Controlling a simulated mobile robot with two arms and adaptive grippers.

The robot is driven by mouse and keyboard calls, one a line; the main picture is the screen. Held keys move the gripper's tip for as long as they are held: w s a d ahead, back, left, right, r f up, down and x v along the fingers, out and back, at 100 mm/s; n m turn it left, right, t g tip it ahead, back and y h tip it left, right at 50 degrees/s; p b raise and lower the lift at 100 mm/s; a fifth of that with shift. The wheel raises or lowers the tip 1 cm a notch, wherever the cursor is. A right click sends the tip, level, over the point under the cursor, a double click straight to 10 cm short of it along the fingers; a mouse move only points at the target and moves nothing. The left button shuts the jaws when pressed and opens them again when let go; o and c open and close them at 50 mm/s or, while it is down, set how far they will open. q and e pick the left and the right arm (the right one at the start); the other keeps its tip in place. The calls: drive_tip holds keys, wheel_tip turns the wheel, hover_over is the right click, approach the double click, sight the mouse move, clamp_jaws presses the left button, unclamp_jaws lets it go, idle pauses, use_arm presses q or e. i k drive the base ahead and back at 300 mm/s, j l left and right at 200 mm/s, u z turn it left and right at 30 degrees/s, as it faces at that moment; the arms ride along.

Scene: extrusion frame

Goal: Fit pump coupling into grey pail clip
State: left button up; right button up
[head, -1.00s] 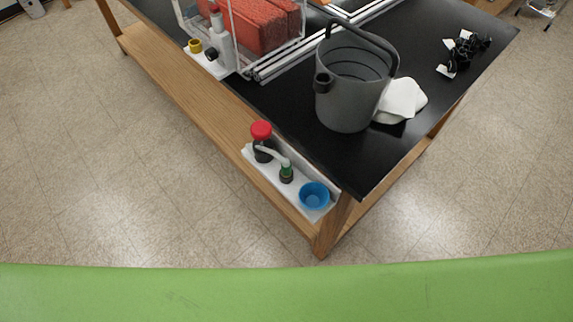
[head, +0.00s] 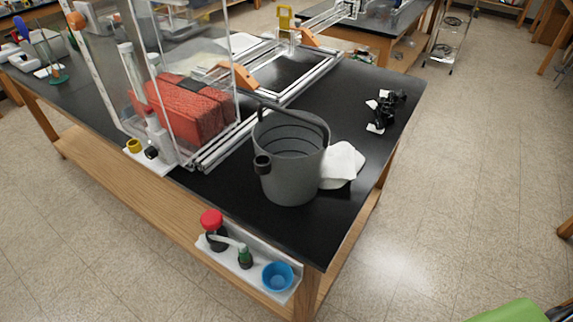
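The grey pail (head: 290,176) stands upright on the black table top, with its handle raised. A dark round holder (head: 262,165), which looks like the clip, sits on the outside of its left wall; whether anything is in it is too small to tell. I cannot tell for sure which thing is the pump coupling. A small black round part (head: 151,152) and a yellow one (head: 134,146) sit on a white plate (head: 160,168) at the table edge, left of the pail. Neither of my grippers is in view.
A clear tank with red blocks (head: 192,112) and aluminium extrusion rails (head: 226,143) stand behind and left of the pail. A white cloth (head: 342,166) and black clips (head: 388,108) lie right. A front-side shelf holds a red-capped bottle (head: 211,223) and blue cup (head: 277,276).

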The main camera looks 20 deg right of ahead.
sight(291, 146)
drive_tip(key=k+l+u, duration=0.15)
drive_tip(key=u, duration=0.2)
drive_tip(key=k+u, duration=0.35)
drive_tip(key=l, duration=0.05)
